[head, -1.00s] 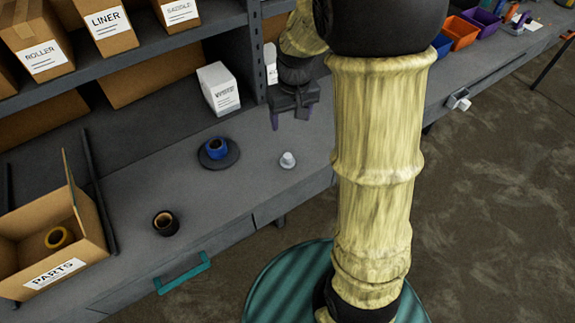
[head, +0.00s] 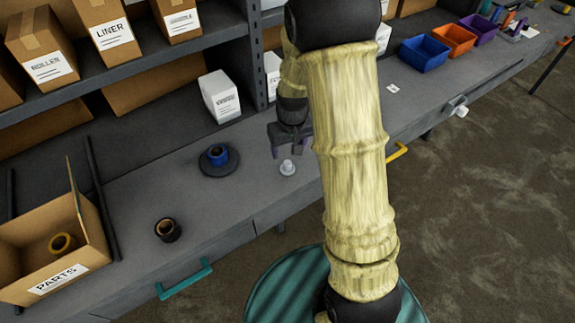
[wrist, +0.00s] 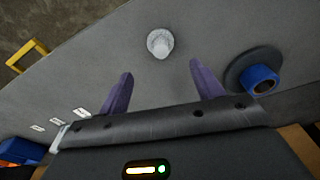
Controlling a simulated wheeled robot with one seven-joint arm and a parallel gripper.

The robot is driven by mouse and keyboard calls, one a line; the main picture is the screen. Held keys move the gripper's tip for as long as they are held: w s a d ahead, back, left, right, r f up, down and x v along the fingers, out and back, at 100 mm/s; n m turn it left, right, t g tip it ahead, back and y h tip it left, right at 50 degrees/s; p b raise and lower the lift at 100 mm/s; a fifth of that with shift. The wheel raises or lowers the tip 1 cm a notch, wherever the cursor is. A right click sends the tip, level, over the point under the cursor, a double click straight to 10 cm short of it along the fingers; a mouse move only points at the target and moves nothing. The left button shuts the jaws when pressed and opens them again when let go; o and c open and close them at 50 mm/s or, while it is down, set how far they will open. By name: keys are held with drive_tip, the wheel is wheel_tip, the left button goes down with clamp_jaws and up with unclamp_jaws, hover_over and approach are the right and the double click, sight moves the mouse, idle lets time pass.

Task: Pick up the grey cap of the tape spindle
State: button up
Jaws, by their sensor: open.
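The grey cap (head: 288,168) stands on the workbench, to the right of the tape spindle. The spindle is a dark round base (head: 206,165) with a blue roll (head: 218,155) on it. In the wrist view the cap (wrist: 160,43) is beyond the fingertips, roughly between their lines, and the blue roll (wrist: 259,79) is to the right. My gripper (head: 289,150) is above the bench, close to the cap in the head view. In the wrist view my gripper (wrist: 161,72) has its two purple fingers spread apart with nothing between them.
A dark roll (head: 167,229) stands on the bench near the front. An open parts box (head: 58,281) with a yellow roll (head: 62,243) is at the left. A white carton (head: 219,97) stands behind the spindle. Blue (head: 424,53), orange and purple bins are at the far right.

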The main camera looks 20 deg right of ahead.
sight(287, 163)
drive_tip(key=f, duration=0.2)
drive_tip(key=shift+w+f, duration=0.2)
drive_tip(key=shift+f, duration=0.1)
drive_tip(key=shift+a+f+p, duration=0.15)
drive_tip(key=shift+f+p, duration=0.9)
drive_tip(key=shift+f, duration=1.55)
drive_tip(key=c, duration=1)
